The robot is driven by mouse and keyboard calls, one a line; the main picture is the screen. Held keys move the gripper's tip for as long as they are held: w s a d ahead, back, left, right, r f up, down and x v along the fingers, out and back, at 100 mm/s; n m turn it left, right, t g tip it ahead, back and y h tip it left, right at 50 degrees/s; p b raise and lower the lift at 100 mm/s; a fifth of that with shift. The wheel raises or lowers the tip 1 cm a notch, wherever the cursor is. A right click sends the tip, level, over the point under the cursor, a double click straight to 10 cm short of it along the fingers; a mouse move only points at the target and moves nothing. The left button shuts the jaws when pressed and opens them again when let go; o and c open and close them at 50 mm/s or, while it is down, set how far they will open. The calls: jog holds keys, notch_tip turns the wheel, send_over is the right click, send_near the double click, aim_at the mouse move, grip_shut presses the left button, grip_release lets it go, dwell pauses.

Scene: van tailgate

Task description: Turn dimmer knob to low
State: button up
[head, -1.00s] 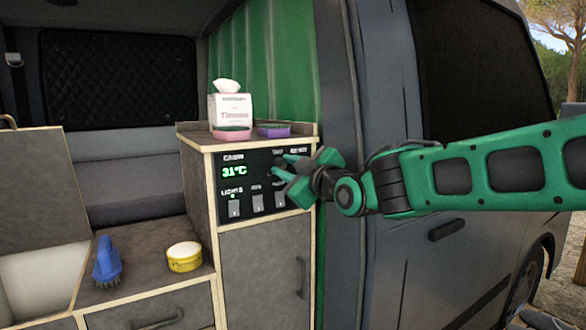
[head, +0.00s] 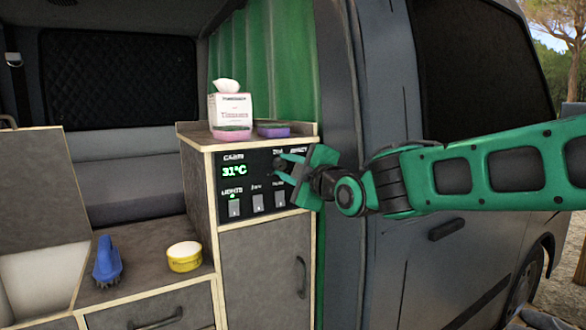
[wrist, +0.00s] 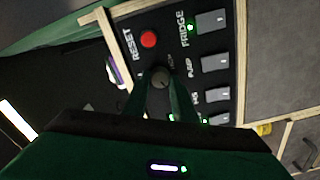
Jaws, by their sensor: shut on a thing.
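The dimmer knob (wrist: 160,77) is a small round dark knob on the black control panel (head: 240,164). In the wrist view it sits between the two green fingers of my gripper (wrist: 160,92), which are shut on it. In the head view my gripper (head: 280,168) reaches the panel's upper right part from the right, and its fingers largely hide the knob. A pale mark shows on the knob's face in the wrist view, but its setting is too small to read.
The red reset button (wrist: 148,39) is close to the knob. Several rocker switches (wrist: 215,64) line the panel. A tissue box (head: 231,110), a pink sponge (head: 232,132) and a purple one (head: 273,130) stand on the cabinet top. The van's door pillar (head: 340,90) is close to my arm.

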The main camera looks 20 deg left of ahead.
jog(key=shift+w+d, duration=0.35)
jog(key=shift+w, duration=0.05)
jog(key=o, duration=1)
jog(key=shift+o, duration=0.2)
jog(key=shift+s+a, duration=0.15)
jog(key=shift+s, duration=0.1)
jog(key=v, duration=1)
jog(key=shift+s+d, duration=0.2)
jog(key=shift+d, duration=0.15)
